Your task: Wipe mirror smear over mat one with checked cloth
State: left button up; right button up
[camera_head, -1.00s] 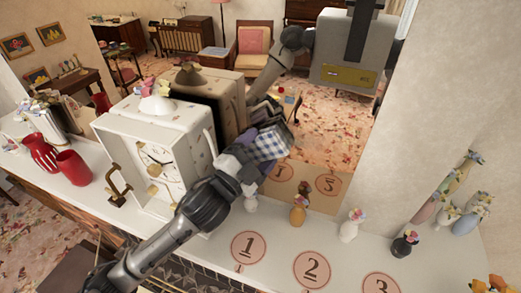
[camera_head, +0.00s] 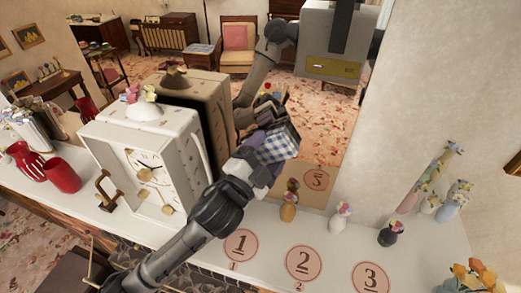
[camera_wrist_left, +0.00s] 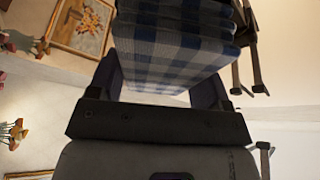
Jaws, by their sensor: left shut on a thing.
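My left gripper (camera_head: 256,162) is shut on the blue-and-white checked cloth (camera_head: 278,146), a folded pad. The cloth also fills the top of the left wrist view (camera_wrist_left: 180,45). In the head view it is up at the mirror (camera_head: 330,120), with its reflection right behind it; I cannot tell whether it touches the glass. Mat one (camera_head: 240,245), a round pink mat marked 1, lies on the mantel shelf, below the cloth and slightly left of it. I cannot make out a smear; the cloth and gripper may cover it. My right gripper is not in view.
A large white clock (camera_head: 150,165) stands close on the left of my arm. An orange vase (camera_head: 288,208), a white vase (camera_head: 341,215) and a dark vase (camera_head: 390,235) stand along the mirror's foot. Mat two (camera_head: 303,262) and mat three (camera_head: 370,278) lie right of mat one.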

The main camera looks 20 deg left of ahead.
aim_at(305, 147)
pick_arm(q)
jog(key=shift+d+p, duration=0.4)
jog(key=shift+d, duration=3.25)
jog(key=shift+r, duration=0.1)
jog(key=shift+w+a+p, duration=0.1)
jog(key=shift+a+p, duration=0.15)
jog(key=shift+p, duration=0.1)
jog(key=shift+w+a+f+p, duration=0.1)
jog(key=shift+a+p, duration=0.25)
jog(key=shift+a, duration=0.85)
jog(key=shift+w+a+f+p, duration=0.1)
jog(key=shift+a+p, duration=0.2)
jog(key=shift+a, duration=0.85)
jog(key=shift+s+a+p, duration=0.1)
jog(key=shift+a+p, duration=0.3)
jog(key=shift+a, duration=1.5)
jog(key=shift+s+a+r+p, duration=0.15)
jog(key=shift+a+p, duration=0.3)
jog(key=shift+a, duration=1.1)
